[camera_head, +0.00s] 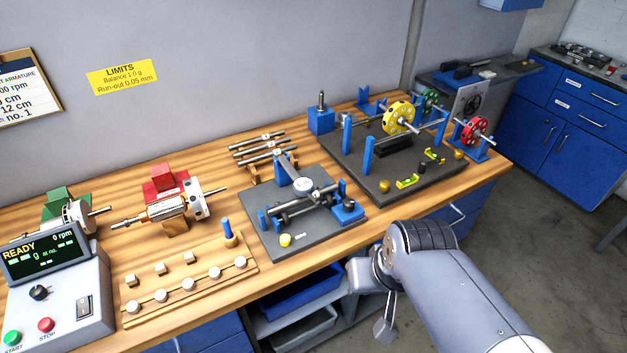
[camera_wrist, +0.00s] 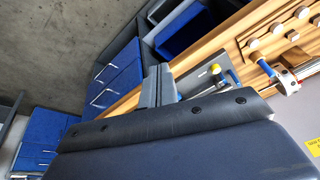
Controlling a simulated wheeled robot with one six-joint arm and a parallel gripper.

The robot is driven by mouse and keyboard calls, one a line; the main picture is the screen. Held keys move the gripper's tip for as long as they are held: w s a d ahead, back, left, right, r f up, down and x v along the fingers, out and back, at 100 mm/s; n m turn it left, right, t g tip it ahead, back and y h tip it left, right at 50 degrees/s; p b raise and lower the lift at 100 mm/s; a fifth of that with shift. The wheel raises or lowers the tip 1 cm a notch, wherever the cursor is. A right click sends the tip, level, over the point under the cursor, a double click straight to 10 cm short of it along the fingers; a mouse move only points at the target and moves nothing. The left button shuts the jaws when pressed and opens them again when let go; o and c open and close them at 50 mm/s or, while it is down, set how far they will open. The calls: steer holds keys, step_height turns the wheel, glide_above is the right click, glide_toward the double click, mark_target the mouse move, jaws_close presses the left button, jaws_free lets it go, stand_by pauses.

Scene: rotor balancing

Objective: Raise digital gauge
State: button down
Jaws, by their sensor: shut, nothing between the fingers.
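The digital gauge, a round pale grey dial (camera_head: 304,187), sits on the run-out fixture in the head view. It is held over a shaft lying across blue supports on a dark grey base plate (camera_head: 290,246). A yellow knob (camera_head: 285,240) is at the plate's front; a yellow knob also shows in the wrist view (camera_wrist: 216,69). My gripper (camera_head: 385,330) hangs in front of the bench, below the bench top and right of the fixture, apart from it. In the wrist view my gripper's fingers (camera_wrist: 158,84) are together and empty. The gauge is not clearly visible there.
A wooden weight rack (camera_head: 195,285) and the control box (camera_head: 60,300) are left. Spare shafts (camera_head: 262,145) lie behind. Open floor lies at the right.

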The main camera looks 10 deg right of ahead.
steer(key=w+a+f+m+t+y+b, duration=0.1)
steer(key=w+a+f+m+y+b, duration=0.4)
steer(key=a+f+m+y+b, duration=0.45)
steer(key=w+d+f+m+t+h+b, duration=0.1)
steer(key=w+d+f+m+t+b, duration=0.2)
steer(key=w+d+m+t+b, duration=0.45)
steer(key=w+d+f+m+t+h+b, duration=0.2)
steer(key=w+f+m+t+b, duration=0.15)
steer(key=w+m+b, duration=0.55)
steer(key=w+a, duration=0.1)
steer(key=w, duration=0.1)
steer(key=w+a+m+p, duration=0.1)
steer(key=w, duration=0.1)
steer(key=w+a+m+p, duration=0.1)
steer(key=w, duration=0.1)
steer(key=shift+w+a+r+t, duration=0.1)
steer(key=shift+a+r+t, duration=0.25)
steer(key=shift+a+t, duration=0.05)
steer(key=r, duration=0.1)
steer(key=r+p, duration=0.1)
steer(key=r, duration=0.1)
steer(key=shift+w+a+r+p, duration=0.2)
steer(key=shift+a+r+p, duration=0.1)
steer(key=shift+a, duration=0.1)
steer(key=shift+w+a+r, duration=0.1)
steer(key=shift+r, duration=0.1)
